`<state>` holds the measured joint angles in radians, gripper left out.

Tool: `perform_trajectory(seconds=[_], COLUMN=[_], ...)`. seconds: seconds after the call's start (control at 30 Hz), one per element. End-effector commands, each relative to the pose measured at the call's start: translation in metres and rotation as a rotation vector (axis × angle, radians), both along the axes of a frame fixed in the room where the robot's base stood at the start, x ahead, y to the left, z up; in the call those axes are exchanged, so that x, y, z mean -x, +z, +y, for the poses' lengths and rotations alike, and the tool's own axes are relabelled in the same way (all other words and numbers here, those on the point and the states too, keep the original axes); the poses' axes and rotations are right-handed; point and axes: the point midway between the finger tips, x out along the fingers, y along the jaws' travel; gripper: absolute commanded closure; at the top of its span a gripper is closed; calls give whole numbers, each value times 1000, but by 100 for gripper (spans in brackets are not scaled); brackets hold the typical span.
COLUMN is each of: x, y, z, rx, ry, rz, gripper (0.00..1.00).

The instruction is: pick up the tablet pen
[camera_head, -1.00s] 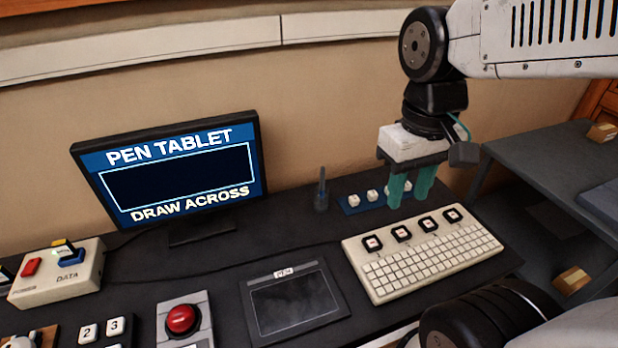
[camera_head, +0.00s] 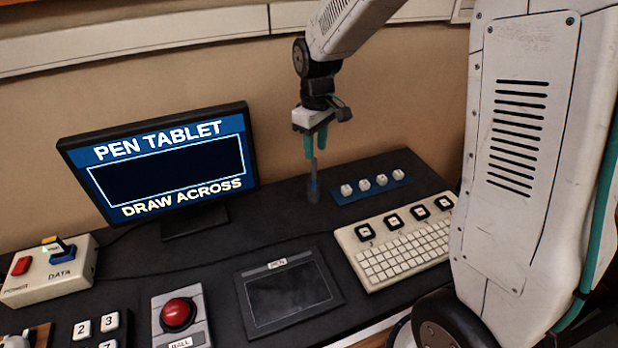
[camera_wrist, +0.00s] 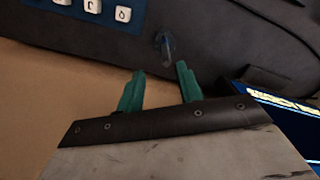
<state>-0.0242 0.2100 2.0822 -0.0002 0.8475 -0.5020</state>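The tablet pen (camera_head: 314,172) stands upright in a small dark holder (camera_head: 313,190) behind the drawing tablet (camera_head: 287,290). My gripper (camera_head: 316,152) has teal fingers pointing down and is close to the pen's top in the head view. In the wrist view my gripper (camera_wrist: 158,80) is open, with a clear gap between its fingers. The pen and holder show there (camera_wrist: 165,47) beyond the fingertips, in line with the gap. I see no contact between fingers and pen.
A monitor (camera_head: 160,168) stands left of the pen. A blue strip with several white keycaps (camera_head: 371,187) lies close on its right. A keyboard (camera_head: 405,250) is in front right, and a red ball device (camera_head: 178,318) is at front left.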

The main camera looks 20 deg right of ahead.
Motion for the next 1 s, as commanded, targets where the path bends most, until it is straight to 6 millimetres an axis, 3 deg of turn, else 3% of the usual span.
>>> perform_trajectory(seconds=[0.43, 0.73, 0.77, 0.9, 1.0], x=[8, 8, 8, 8, 8], y=[-59, -65, -65, -65, -65], z=[5, 5, 5, 5, 5], rx=[0, 0, 0, 0, 0], ry=[-2, -3, -3, -3, -3], rz=[4, 1, 1, 1, 1], gripper=[64, 64, 67, 100, 100])
